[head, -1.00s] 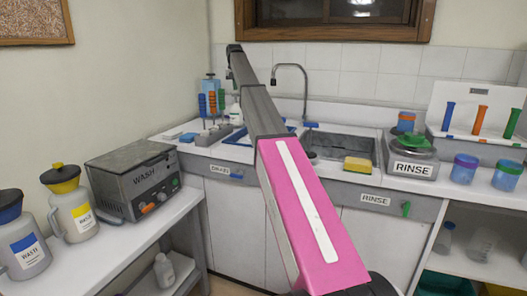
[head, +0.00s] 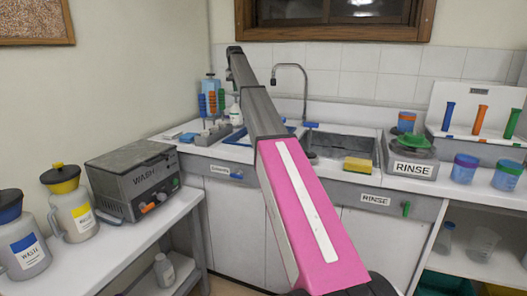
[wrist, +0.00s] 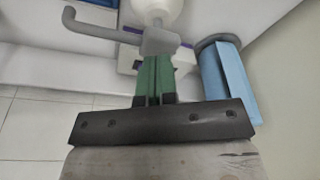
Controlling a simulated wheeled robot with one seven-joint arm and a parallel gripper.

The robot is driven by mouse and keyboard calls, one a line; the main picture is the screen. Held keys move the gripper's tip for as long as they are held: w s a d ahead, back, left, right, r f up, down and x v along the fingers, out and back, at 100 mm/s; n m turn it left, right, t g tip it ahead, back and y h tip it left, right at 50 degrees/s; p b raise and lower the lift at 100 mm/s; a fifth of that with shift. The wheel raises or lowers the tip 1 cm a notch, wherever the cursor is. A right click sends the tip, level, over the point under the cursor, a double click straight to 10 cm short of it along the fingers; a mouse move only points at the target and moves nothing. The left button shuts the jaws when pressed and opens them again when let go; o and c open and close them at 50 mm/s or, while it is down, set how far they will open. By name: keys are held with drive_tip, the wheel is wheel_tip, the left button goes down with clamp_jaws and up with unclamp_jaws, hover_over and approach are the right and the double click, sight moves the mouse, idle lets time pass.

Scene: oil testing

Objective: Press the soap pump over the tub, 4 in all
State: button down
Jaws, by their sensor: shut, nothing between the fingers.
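The soap pump is a white bottle with a grey hooked spout. In the head view the bottle (head: 236,114) stands on the counter left of the sink, partly behind my arm. In the wrist view the white bottle body (wrist: 155,9) is at the top edge, and its grey pump head (wrist: 160,41) sits at my fingertips, with the spout pointing left. My gripper (wrist: 153,66) is shut and empty, its green fingers close above the pump head; I cannot tell whether they touch it. A blue tub (head: 232,140) on the counter is largely hidden by my arm.
A blue paper roll (wrist: 225,75) stands right of my fingers in the wrist view. In the head view a rack with blue and orange handles (head: 212,105) is left of the bottle. The sink (head: 335,145), tap (head: 305,90) and yellow sponge (head: 358,164) are to the right.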

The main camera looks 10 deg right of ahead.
drive_tip(key=shift+f, duration=1.2)
drive_tip(key=shift+r, duration=1.65)
drive_tip(key=shift+r, duration=3)
